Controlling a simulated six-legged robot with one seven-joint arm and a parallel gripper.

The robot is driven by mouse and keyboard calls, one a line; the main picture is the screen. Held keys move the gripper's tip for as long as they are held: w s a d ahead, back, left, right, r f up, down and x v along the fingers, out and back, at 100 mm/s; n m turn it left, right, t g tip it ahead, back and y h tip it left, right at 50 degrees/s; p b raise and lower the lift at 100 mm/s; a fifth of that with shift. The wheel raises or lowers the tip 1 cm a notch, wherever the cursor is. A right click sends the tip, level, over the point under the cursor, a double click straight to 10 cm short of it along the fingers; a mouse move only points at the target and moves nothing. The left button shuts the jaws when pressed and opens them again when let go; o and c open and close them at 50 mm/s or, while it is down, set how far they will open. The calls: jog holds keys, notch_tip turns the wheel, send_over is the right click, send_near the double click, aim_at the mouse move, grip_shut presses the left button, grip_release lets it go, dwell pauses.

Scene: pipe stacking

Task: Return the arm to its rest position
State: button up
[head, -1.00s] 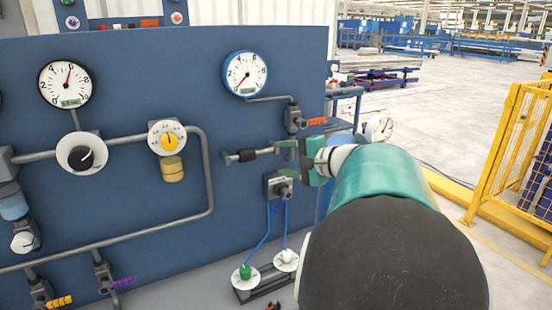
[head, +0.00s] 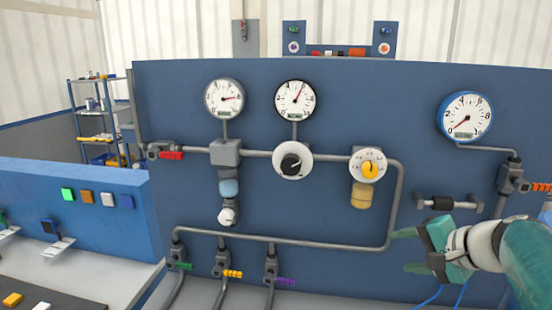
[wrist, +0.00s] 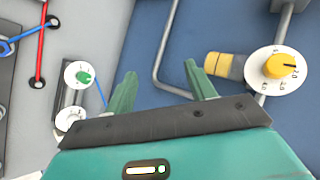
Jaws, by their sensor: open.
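My gripper (head: 406,250) shows at the lower right of the head view, with its green fingers spread apart and pointing left. It hangs in front of the blue panel (head: 330,200), near the lower right bend of the grey pipe. In the wrist view my gripper (wrist: 163,92) is open, with nothing between its two fingers. A short grey bar with a black sleeve (head: 442,203) is mounted on the panel just above the gripper. My arm comes in from the right edge.
Gauges, a yellow knob (head: 370,170) and several coloured valve handles sit on the panel. A lower blue console (head: 90,225) stands at the left. In the wrist view, a white dial with a green knob (wrist: 84,77) lies left of the fingers. Blue cables hang below the gripper.

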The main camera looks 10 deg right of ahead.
jog(key=s+a+f+n+g+h, duration=0.2)
jog(key=s+a+f+n, duration=0.2)
jog(key=s+a+n, duration=0.2)
jog(key=s+a+f+n+g+h, duration=0.2)
jog(key=s+a+n, duration=0.4)
jog(key=a, duration=0.4)
jog(key=shift+s+f, duration=0.65)
jog(key=shift+f, duration=0.2)
jog(key=shift+a, duration=0.1)
jog(key=shift+c, duration=0.4)
